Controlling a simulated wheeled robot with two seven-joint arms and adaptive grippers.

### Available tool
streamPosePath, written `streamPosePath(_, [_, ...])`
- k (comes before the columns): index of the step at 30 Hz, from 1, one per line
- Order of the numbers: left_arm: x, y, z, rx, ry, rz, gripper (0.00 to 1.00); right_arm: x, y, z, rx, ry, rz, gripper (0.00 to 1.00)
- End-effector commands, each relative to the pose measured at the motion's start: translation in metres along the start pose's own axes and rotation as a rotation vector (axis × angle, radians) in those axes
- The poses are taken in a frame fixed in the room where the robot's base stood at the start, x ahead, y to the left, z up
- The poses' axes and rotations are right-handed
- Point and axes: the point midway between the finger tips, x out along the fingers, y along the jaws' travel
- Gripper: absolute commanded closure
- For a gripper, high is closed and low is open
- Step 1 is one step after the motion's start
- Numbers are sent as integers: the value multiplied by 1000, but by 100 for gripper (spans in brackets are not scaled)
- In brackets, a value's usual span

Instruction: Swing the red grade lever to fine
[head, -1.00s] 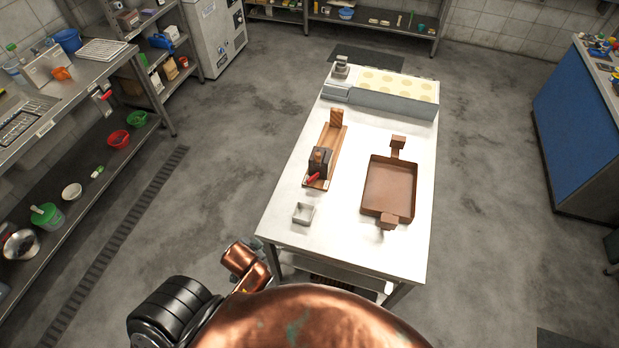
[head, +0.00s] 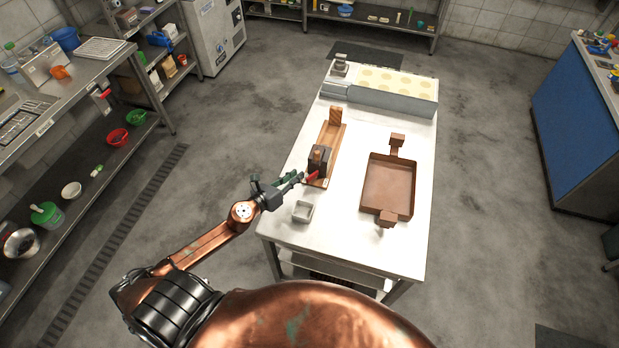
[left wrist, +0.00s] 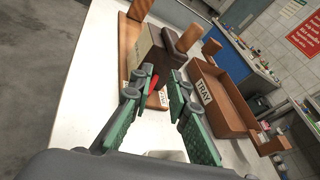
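The red grade lever (head: 313,175) is on the near end of a dark block-shaped device (head: 318,158) on a long wooden board (head: 334,140). My left gripper (head: 298,180) is just left of the lever in the head view, low over the table's left side. In the left wrist view its two green-padded fingers (left wrist: 160,82) are spread apart. The red lever (left wrist: 155,82) shows beyond and between the fingertips, partly hidden by the left finger. I cannot tell whether they touch it. The board's lettering is partly covered. My right gripper is not in view.
A small square metal cup (head: 302,211) stands just below the gripper on the white table (head: 350,235). A brown tray (head: 388,185) marked TRAY lies to the right. A grey box with pale discs (head: 395,95) stands at the far end. Bare tabletop separates board and tray.

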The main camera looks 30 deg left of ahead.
Motion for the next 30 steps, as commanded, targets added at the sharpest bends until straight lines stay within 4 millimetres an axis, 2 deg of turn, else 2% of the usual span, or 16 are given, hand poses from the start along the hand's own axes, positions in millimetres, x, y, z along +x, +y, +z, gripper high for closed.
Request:
streamPosePath(1, [4, 4, -10, 117, 48, -29, 84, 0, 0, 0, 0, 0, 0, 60])
streamPosePath(3, [7, 7, -23, 243, 104, -65, 84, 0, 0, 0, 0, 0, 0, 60])
streamPosePath(7, [11, 11, -37, 353, 158, -99, 84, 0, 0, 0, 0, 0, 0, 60])
streamPosePath(11, [24, 10, -41, 367, 164, -105, 84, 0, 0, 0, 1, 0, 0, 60])
streamPosePath(21, [74, 7, -51, 362, 163, -102, 84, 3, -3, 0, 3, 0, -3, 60])
streamPosePath(30, [85, 6, -53, 362, 164, -103, 84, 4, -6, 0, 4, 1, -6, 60])
